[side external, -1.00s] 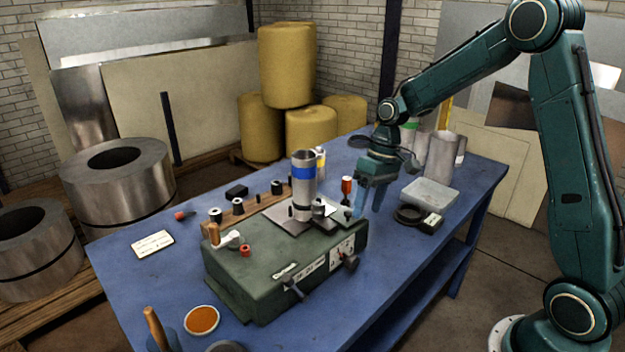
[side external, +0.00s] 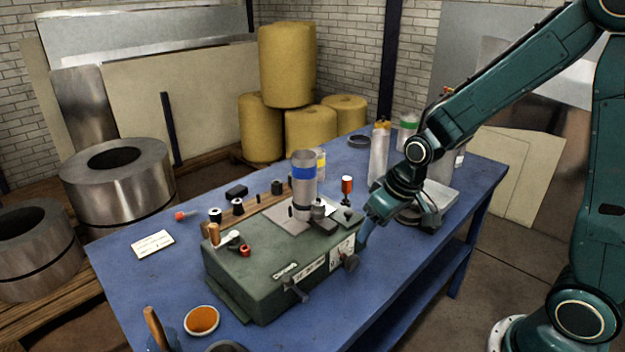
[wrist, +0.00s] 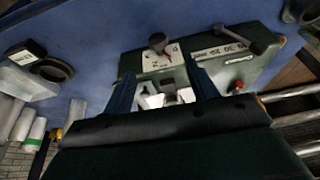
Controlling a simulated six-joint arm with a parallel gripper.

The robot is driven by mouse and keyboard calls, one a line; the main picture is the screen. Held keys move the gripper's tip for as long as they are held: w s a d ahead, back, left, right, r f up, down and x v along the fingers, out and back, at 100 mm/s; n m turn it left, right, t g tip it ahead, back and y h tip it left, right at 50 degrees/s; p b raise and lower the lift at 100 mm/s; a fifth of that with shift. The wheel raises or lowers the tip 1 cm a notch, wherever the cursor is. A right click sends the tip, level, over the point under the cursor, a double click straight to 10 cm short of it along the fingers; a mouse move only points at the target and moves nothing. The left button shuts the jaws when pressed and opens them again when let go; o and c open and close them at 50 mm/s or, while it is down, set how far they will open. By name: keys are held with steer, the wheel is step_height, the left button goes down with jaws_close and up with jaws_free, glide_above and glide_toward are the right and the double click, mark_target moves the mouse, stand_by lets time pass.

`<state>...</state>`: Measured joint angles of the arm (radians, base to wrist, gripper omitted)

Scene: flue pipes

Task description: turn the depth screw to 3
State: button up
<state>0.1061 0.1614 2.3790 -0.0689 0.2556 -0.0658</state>
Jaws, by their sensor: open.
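The green machine box (side external: 265,262) stands on the blue bench. A black knob (side external: 351,262), which looks like the depth screw, sticks out of a white marked plate (side external: 342,247) at the right end of its front face. In the wrist view the knob (wrist: 158,41) sits on the plate (wrist: 165,60); its markings are too small to read surely. My gripper (side external: 362,240) is open and empty, its blue fingers just above and behind the knob, seemingly apart from it. In the wrist view my gripper (wrist: 162,88) has the knob beyond its fingertips.
A grey pipe with a blue band (side external: 304,180) stands on the machine's top plate. A red-topped tool (side external: 347,186) and clear cylinders (side external: 379,155) stand behind my gripper. Bench right of the knob is clear.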

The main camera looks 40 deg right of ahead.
mark_target(355, 258)
steer(key=shift+s+t, duration=0.3)
steer(key=shift+s, duration=0.1)
steer(key=shift+f, duration=0.1)
steer(key=shift+d+x, duration=0.1)
steer(key=shift+x, duration=3.3)
steer(key=shift+d+x, duration=0.15)
steer(key=shift+x, duration=3.25)
steer(key=c, duration=1)
